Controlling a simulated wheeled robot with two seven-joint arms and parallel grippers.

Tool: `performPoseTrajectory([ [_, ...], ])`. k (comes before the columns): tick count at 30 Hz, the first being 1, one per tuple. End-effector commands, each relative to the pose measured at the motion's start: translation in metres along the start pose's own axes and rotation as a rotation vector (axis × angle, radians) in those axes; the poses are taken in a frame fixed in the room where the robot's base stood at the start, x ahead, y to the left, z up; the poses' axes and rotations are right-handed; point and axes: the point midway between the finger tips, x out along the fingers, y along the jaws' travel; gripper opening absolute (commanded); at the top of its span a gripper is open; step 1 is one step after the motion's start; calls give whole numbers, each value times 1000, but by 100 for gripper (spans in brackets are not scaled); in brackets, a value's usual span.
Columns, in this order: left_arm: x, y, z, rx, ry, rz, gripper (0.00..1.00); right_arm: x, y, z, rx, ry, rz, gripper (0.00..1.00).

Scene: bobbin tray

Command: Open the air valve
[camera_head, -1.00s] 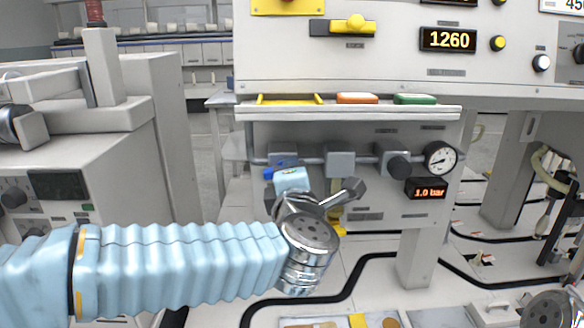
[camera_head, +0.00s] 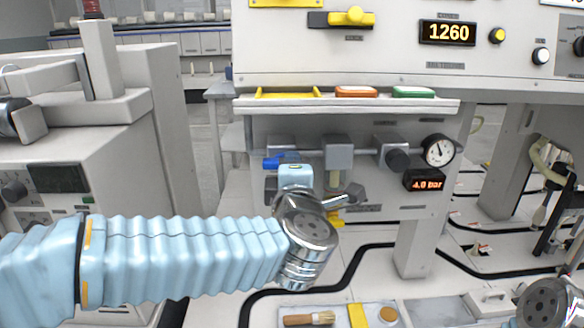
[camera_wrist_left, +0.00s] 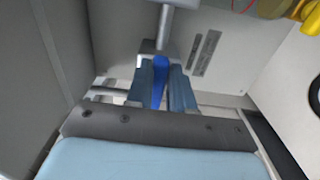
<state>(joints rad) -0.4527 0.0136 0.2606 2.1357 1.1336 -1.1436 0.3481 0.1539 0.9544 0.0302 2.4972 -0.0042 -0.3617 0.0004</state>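The air valve's blue handle (camera_head: 282,159) sits on the pipe under the shelf, left of the gauge, and lies nearly level, pointing left. My left wrist partly hides it. In the left wrist view the blue handle (camera_wrist_left: 159,88) lies between the two fingers of my left gripper (camera_wrist_left: 160,72), which appear close against its sides. The dial gauge (camera_head: 438,151) has its needle near upright. The pressure display (camera_head: 425,183) below it reads 4.0 bar. My right gripper is not in view; only a round part of my right arm shows at the lower right.
A shelf (camera_head: 345,105) with yellow, orange and green pieces juts out above the pipe. Grey pipe blocks (camera_head: 339,158) stand right of the valve. A grey machine (camera_head: 120,150) stands at left. A tray with a brush (camera_head: 309,319) is at the bottom.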

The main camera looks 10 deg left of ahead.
Motion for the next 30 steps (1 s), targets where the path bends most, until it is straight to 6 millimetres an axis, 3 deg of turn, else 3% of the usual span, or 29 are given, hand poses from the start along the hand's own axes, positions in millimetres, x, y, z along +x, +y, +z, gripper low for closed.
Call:
performPoseTrajectory([
  [1, 0, -1, 0, 1, -1, -1, 30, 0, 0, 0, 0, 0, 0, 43],
  [4, 0, 0, 0, 0, -1, 0, 45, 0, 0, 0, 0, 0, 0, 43],
  [12, 0, 0, 0, -1, 0, 1, 45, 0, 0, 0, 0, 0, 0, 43],
  [16, -10, 0, 0, -2, 0, 1, 45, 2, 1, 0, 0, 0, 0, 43],
  [30, -115, -1, 0, -1, -3, 2, 45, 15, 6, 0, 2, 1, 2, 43],
])
